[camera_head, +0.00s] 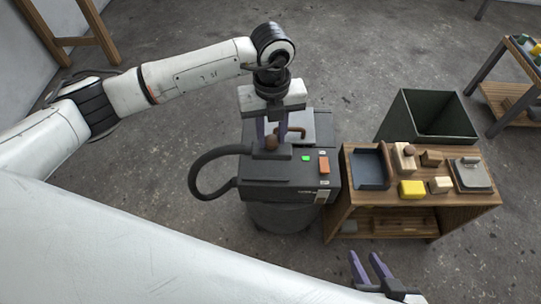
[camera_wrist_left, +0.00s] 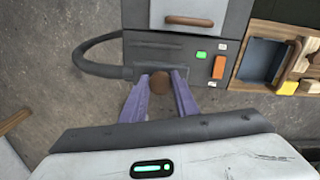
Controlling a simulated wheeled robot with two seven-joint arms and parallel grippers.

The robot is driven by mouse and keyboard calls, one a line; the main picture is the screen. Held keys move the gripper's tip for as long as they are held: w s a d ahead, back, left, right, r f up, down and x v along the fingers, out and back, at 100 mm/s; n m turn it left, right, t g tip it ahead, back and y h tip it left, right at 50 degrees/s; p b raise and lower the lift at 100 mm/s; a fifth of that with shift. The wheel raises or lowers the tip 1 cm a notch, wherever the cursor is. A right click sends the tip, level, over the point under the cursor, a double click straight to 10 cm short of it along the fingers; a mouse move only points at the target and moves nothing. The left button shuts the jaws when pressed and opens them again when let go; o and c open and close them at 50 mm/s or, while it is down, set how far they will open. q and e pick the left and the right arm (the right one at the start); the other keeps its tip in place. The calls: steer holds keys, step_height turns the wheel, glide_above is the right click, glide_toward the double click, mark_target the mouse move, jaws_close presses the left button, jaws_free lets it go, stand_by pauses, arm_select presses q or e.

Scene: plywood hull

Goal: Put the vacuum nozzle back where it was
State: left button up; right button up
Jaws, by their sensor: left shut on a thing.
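The vacuum (camera_head: 300,190) is a dark box on a round drum, with a green light, an orange switch and a black hose (camera_head: 196,172) looping out on its left. The vacuum nozzle (camera_head: 268,172) appears as a dark flat piece at the hose end, low over or on the box top; contact is unclear. My left gripper (camera_head: 271,141) points down, shut on the nozzle's brown round knob, which shows between its purple fingers in the left wrist view (camera_wrist_left: 159,82). My right gripper (camera_head: 364,259) is open and empty at the bottom of the head view.
A wooden bench (camera_head: 480,200) to the right holds a blue-grey tray (camera_head: 369,167), several wooden blocks, a yellow block (camera_head: 411,189) and a grey lidded item (camera_head: 471,175). A dark open bin (camera_head: 430,116) stands behind it. The floor left of the hose is clear.

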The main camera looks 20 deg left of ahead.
mark_target(272, 152)
arm_select(q)
step_height(272, 152, down, 6)
steer(key=shift+f+b, duration=0.25)
steer(key=shift+b, duration=0.3)
steer(key=shift+f, duration=0.2)
steer(key=o, duration=0.9)
steer(key=shift+o, duration=0.2)
